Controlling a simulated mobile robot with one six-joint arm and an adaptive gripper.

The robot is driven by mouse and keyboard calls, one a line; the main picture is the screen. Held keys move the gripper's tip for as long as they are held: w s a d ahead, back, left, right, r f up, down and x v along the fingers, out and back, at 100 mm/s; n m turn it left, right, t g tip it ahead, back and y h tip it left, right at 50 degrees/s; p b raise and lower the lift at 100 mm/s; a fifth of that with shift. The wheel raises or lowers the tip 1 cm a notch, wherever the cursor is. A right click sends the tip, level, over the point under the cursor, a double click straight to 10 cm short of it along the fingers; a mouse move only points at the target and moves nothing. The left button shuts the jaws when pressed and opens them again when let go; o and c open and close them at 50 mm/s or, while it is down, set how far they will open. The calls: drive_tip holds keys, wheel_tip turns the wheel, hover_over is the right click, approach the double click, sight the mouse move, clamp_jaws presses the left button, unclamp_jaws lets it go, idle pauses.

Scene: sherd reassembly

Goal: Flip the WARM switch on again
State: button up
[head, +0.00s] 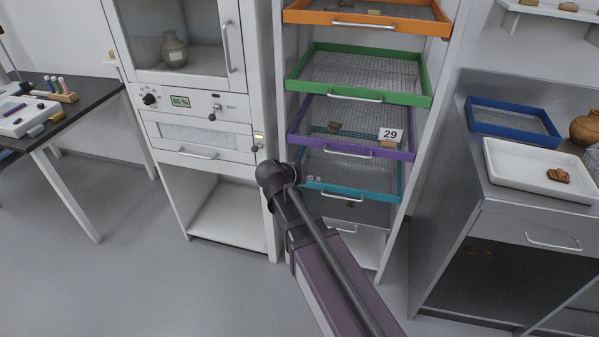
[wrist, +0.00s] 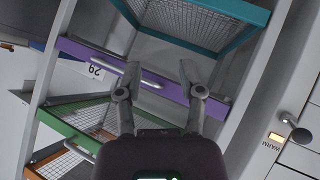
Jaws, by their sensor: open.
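The WARM switch (wrist: 290,120) is a small toggle with a round grey knob on the white cabinet front, at the right edge of the wrist view. Its label is upside down there, and the lever leans toward the top of that picture. A small pale amber lamp (wrist: 276,137) beside the label looks lit. In the head view the switch (head: 255,149) is at the cabinet's lower right corner, just left of my arm. My gripper (wrist: 160,74) is open and empty, in front of the purple drawer and apart from the switch. The head view does not show its fingers.
Wire-mesh drawers stand right of the cabinet: orange, green (head: 358,99), purple (head: 350,146) with a "29" card (head: 390,135), and teal (head: 345,193). The cabinet also has a dial (head: 149,99), a "65 %" display (head: 180,101) and a DRY switch (head: 213,116). Floor in front is clear.

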drive_tip(key=s+d+r+g+y+p, duration=0.1)
drive_tip(key=s+d+r+g+p, duration=0.1)
drive_tip(key=s+d+g+p, duration=0.1)
drive_tip(key=shift+s+d+r+n+y+p, duration=0.15)
drive_tip(key=shift+s+d+n+y+p, duration=0.2)
drive_tip(key=shift+s+d+p, duration=0.75)
drive_tip(key=shift+w, duration=0.15)
drive_tip(key=s+d+f+n+g+y, duration=0.1)
drive_tip(key=s+d+f+g+y, duration=0.15)
drive_tip(key=s, duration=0.25)
drive_tip(key=s+d+f+n+g+y, duration=0.1)
drive_tip(key=s+n+g+y, duration=0.1)
drive_tip(key=s+y, duration=0.3)
wheel_tip(320, 180, up, 13)
drive_tip(key=h+p, duration=0.1)
drive_tip(key=p, duration=1.1)
drive_tip(key=shift+s+f+p, duration=0.2)
drive_tip(key=shift+s+p, duration=0.15)
drive_tip(key=shift+p, duration=0.05)
drive_tip(key=shift+d+m+t, duration=0.1)
drive_tip(key=shift+m+t, duration=0.15)
